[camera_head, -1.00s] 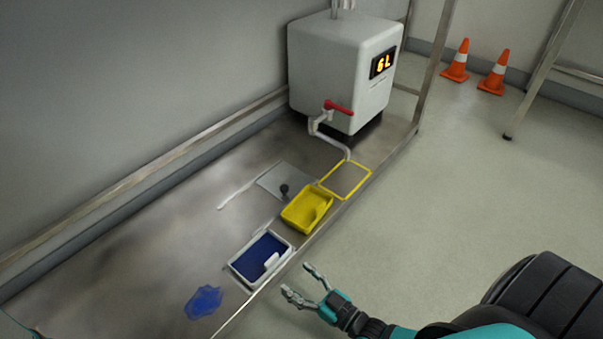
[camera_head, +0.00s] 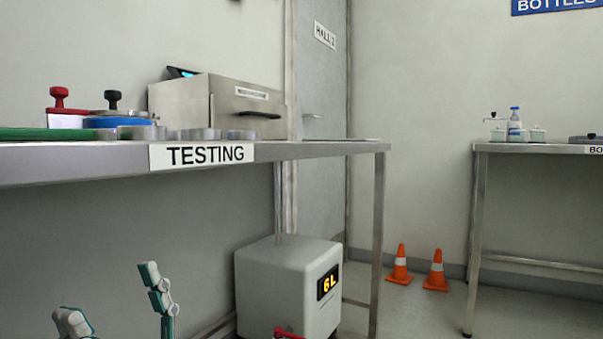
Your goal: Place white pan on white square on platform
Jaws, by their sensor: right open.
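My right gripper (camera_head: 107,294) is raised at the lower left in the head view, with two separated fingers. It is open with nothing between them, below the testing table's front edge. My left gripper is not in view. I cannot make out a white pan, a white square marked on a platform, or the low platform surface itself. A white box with a 6L display (camera_head: 288,283) stands low under the table, its red handle (camera_head: 287,334) cut off by the lower edge.
The testing table (camera_head: 330,147) carries a steel box (camera_head: 188,106), a red knob (camera_head: 59,98), a black knob (camera_head: 113,98) and grey rings. Orange cones (camera_head: 399,268) stand on the floor. Another table (camera_head: 540,148) with bottles is at the right.

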